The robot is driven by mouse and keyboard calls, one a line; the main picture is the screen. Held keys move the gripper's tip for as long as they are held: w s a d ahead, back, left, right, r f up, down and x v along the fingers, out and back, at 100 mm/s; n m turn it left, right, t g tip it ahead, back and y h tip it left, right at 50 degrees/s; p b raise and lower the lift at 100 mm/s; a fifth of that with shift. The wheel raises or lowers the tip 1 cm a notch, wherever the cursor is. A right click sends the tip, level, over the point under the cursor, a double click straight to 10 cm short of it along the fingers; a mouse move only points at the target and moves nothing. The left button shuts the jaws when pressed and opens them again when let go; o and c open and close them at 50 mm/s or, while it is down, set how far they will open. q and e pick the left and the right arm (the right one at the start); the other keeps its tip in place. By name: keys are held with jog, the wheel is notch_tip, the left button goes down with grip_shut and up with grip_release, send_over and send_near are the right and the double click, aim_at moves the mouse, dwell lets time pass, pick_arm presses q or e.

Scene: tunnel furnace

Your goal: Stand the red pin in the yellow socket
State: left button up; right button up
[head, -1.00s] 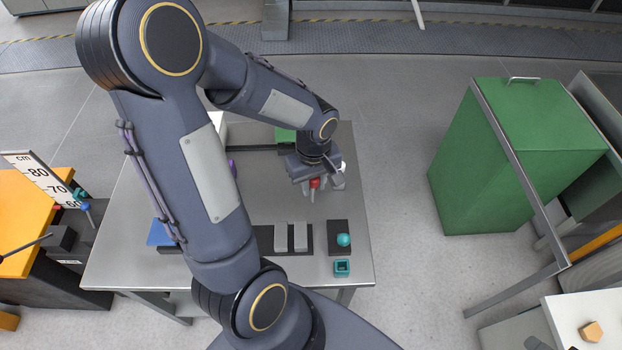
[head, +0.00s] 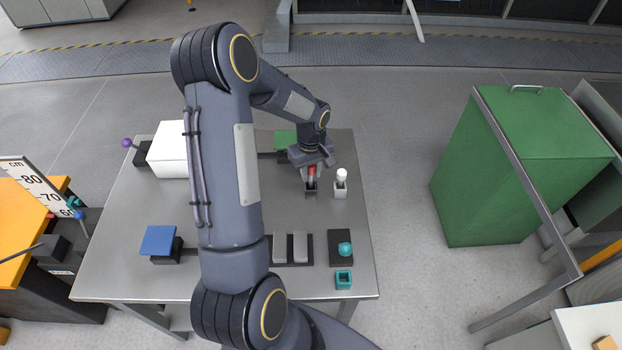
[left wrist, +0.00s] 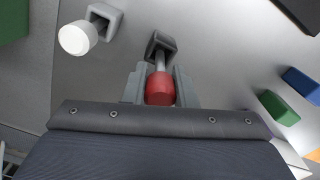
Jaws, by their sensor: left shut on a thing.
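My left gripper (head: 312,166) is shut on the red pin (head: 311,172) at the back right of the grey table. In the left wrist view, the red head of the pin (left wrist: 160,90) sits between the two fingers (left wrist: 158,78). Its grey shaft points at a dark grey square socket (left wrist: 160,45), which also shows below the pin in the head view (head: 311,189). The shaft's tip meets the socket's opening; I cannot tell how deep it is. I make out no yellow socket in either view. My right gripper is not in view.
A white pin (head: 341,175) stands in a pale socket just right of the gripper. A teal ball (head: 345,249), a teal socket (head: 344,280), a blue plate (head: 158,240) and a white box (head: 168,150) are also on the table (head: 120,270). A green bin (head: 515,170) stands right.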

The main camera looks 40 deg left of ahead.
pick_arm(q)
jog(key=shift+f+b, duration=0.35)
jog(key=shift+f, duration=0.85)
jog(key=shift+f, duration=0.25)
jog(key=o, duration=1)
jog(key=shift+c, duration=0.2)
jog(key=shift+r, duration=0.15)
